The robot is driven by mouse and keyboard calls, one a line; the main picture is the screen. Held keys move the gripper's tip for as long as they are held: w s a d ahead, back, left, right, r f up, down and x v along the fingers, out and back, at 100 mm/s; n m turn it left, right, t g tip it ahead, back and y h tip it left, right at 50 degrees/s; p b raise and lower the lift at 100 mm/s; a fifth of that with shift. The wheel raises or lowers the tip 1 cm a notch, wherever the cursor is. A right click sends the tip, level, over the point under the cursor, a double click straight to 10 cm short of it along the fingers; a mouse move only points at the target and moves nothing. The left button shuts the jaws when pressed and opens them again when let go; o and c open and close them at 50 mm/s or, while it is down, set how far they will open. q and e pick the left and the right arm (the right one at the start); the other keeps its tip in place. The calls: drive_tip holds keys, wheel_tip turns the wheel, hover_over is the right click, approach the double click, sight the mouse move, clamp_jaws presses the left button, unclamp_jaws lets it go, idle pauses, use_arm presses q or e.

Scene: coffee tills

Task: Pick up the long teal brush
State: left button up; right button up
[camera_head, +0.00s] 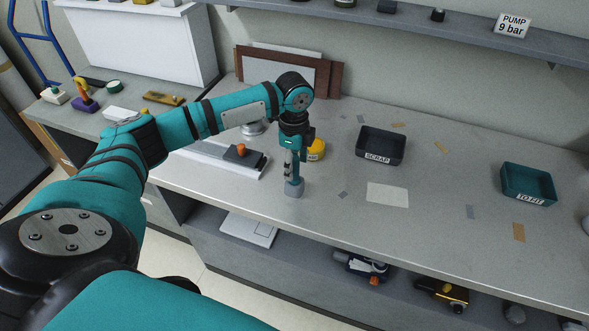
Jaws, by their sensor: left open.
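My left gripper (297,155) hangs downward over the front part of the grey counter (420,225). It is open, though its fingers are small and partly overlap what is below. My right gripper is not in view.
A yellow object (316,149) sits close behind the gripper. A grey tray with an orange knob (241,149) is to its left. A black SCRAP bin (381,146) and a teal TO FIT bin (527,183) stand to the right. A pale sheet (388,194) lies on mostly clear counter.

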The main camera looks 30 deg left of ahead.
sight(294, 171)
use_arm(q)
wheel_tip(294, 171, down, 3)
drive_tip(key=shift+f+p, duration=0.2)
drive_tip(key=shift+p, duration=0.1)
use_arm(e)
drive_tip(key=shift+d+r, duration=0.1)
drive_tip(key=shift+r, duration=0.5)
use_arm(q)
clamp_jaws()
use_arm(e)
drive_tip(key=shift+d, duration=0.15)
use_arm(q)
wheel_tip(294, 171, up, 9)
drive_tip(key=shift+w+r+b, duration=0.1)
drive_tip(key=shift+b, duration=1.05)
drive_tip(key=shift+r, duration=0.45)
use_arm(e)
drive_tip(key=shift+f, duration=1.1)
